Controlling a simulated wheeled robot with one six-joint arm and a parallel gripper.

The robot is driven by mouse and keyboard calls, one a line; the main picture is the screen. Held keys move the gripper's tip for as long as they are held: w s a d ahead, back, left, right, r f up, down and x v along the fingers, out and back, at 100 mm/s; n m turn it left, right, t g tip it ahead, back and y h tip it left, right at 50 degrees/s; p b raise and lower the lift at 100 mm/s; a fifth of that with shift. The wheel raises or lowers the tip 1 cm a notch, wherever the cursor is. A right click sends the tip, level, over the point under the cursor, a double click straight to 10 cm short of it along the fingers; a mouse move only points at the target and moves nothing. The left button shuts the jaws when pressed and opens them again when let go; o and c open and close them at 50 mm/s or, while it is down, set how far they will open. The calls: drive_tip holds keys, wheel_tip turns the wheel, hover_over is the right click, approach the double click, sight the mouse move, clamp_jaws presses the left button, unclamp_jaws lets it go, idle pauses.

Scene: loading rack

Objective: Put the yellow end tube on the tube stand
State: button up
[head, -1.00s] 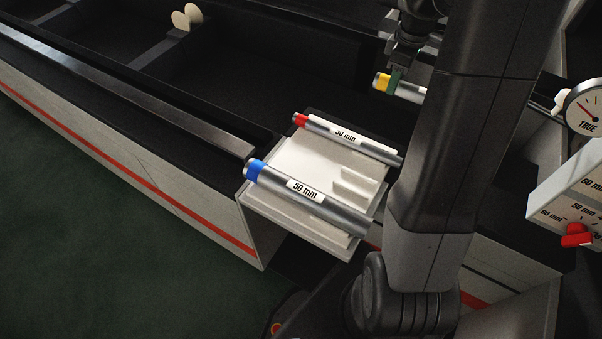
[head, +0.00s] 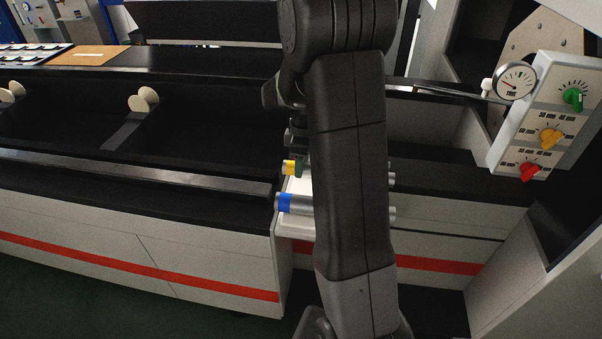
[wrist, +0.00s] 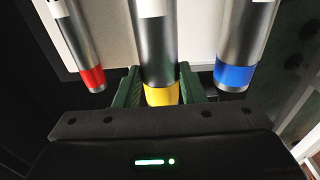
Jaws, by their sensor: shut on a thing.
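My gripper (wrist: 158,88) is shut on the yellow end tube (wrist: 155,48), its green fingers on both sides near the yellow band. In the wrist view the tube lies between the red end tube (wrist: 76,45) and the blue end tube (wrist: 242,40), apart from both. The white tube stand (wrist: 106,32) shows behind them. In the head view the yellow end (head: 289,167) shows left of my arm, just beyond the blue end (head: 285,200), over the stand (head: 301,186). My arm hides most of the stand and tubes. I cannot tell whether the yellow tube touches the stand.
A long black trough with pale round supports (head: 143,101) runs left. A dial gauge (head: 516,80) and a panel with green, yellow and red knobs (head: 540,125) stand at the right. A dark metal rail (head: 130,171) runs along the front edge.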

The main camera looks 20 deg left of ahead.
drive_tip(key=shift+w+f, duration=0.1)
drive_tip(key=shift+f, duration=1.55)
drive_tip(key=shift+f, duration=0.2)
drive_tip(key=o, duration=0.9)
drive_tip(key=shift+r, duration=0.1)
drive_tip(key=r, duration=0.8)
drive_tip(key=d+r, duration=0.1)
drive_tip(key=r, duration=0.3)
drive_tip(key=shift+r, duration=0.1)
drive_tip(key=shift+a, duration=0.1)
